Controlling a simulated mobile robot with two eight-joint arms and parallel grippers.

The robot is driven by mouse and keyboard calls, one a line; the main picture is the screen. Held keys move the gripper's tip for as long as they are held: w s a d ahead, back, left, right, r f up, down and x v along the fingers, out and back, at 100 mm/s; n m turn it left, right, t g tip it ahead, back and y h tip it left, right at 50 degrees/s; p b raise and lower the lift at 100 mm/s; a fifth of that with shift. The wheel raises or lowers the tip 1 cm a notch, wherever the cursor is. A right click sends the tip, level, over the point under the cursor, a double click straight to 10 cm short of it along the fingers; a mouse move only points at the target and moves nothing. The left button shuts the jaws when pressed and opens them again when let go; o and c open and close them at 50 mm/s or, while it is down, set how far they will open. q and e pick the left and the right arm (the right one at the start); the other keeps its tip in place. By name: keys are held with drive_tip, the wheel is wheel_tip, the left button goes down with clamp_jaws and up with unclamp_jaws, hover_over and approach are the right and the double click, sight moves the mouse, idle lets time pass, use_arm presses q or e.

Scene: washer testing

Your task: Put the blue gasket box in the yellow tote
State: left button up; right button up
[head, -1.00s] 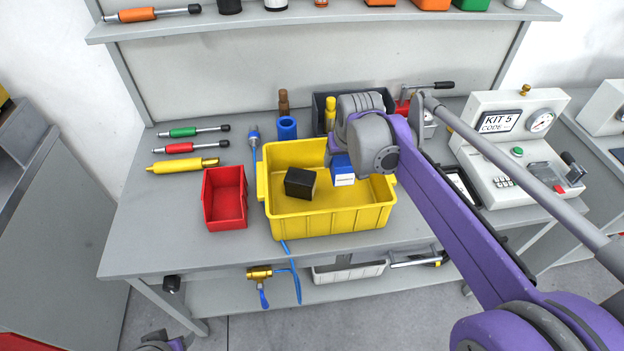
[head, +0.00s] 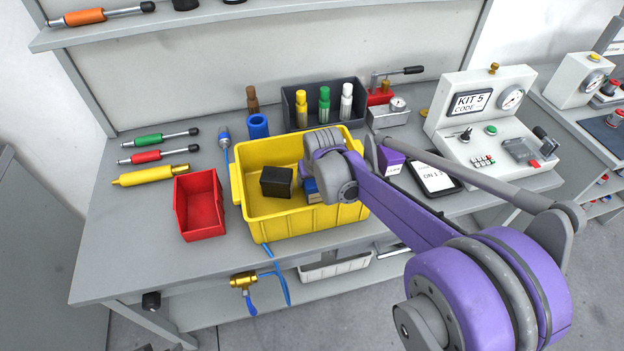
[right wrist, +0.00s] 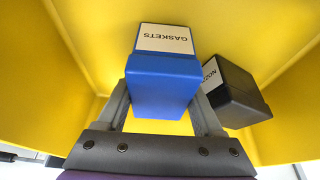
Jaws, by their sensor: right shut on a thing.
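The yellow tote (head: 305,222) stands on the grey bench. The blue gasket box (head: 312,190) is inside the tote's outline in the head view, largely hidden by my right gripper (head: 311,180). In the right wrist view, the blue gasket box (right wrist: 163,85) with its GASKETS label sits between both fingers of my right gripper (right wrist: 163,105), which is shut on it. Yellow tote walls surround it there. I cannot tell whether the box touches the tote floor. My left gripper is not in view.
A black box (head: 277,181) lies in the tote, left of the gasket box. A red bin (head: 200,205) stands left of the tote. A dark rack (head: 291,103) with several bottles is behind. A purple box (head: 390,160) and a tablet (head: 434,175) are to the right.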

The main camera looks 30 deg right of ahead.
drive_tip(key=o, duration=1.2)
drive_tip(key=shift+f, duration=0.1)
drive_tip(key=shift+r, duration=0.25)
drive_tip(key=p+v, duration=0.1)
drive_tip(key=v, duration=1)
drive_tip(key=shift+s+a+r, duration=0.1)
drive_tip(key=shift+s+r, duration=0.2)
drive_tip(key=shift+r, duration=0.05)
